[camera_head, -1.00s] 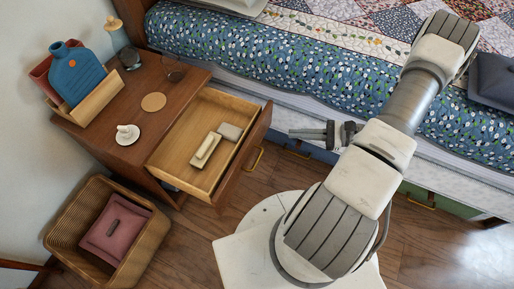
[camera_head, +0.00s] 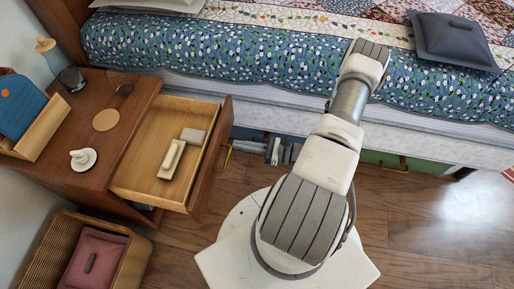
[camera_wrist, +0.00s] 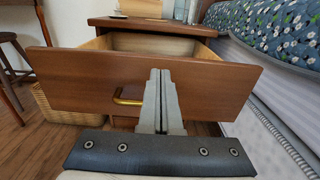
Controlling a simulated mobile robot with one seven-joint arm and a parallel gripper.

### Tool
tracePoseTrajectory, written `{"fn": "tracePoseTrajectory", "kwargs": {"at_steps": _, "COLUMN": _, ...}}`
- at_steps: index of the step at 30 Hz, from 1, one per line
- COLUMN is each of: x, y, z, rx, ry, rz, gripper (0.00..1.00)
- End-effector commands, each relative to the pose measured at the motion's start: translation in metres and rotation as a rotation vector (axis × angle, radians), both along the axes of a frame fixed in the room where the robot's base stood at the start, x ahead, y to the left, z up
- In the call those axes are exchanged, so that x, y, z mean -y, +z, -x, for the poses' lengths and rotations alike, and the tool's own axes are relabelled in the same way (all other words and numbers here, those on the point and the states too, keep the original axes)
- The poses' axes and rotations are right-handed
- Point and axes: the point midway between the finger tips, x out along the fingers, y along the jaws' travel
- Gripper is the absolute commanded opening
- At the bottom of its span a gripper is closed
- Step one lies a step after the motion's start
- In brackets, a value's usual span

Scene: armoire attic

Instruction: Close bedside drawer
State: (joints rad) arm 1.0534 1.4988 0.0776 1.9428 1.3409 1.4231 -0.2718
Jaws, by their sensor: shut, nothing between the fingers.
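The bedside drawer (camera_head: 163,150) is pulled open from the wooden nightstand (camera_head: 93,148), with two small block-like items inside. Its brown front (camera_wrist: 80,82) with a brass handle (camera_wrist: 127,101) fills the middle of the wrist view; the handle also shows in the head view (camera_head: 226,158). My gripper (camera_head: 281,152) is low beside the bed, to the right of the drawer front and apart from it in the head view. In the wrist view my gripper's fingers (camera_wrist: 160,75) are together and empty, pointing at the drawer front just right of the handle.
The bed (camera_head: 250,58) runs along the back, close to my gripper. A wicker basket (camera_head: 50,245) with a pink cushion stands in front of the nightstand. Wooden floor (camera_head: 430,220) is clear at right.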

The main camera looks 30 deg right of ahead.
Motion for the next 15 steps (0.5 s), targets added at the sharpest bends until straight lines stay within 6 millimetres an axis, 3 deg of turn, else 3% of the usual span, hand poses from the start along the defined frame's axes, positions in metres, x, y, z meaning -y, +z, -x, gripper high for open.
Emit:
{"fn": "tracePoseTrajectory", "kwargs": {"at_steps": 6, "x": -0.027, "y": -0.001, "z": -0.026, "rx": 0.001, "ry": 0.004, "rz": 0.000, "gripper": 0.00}}
{"fn": "tracePoseTrajectory", "kwargs": {"at_steps": 15, "x": -0.037, "y": 0.000, "z": -0.037, "rx": 0.000, "ry": 0.001, "rz": 0.001, "gripper": 0.00}}
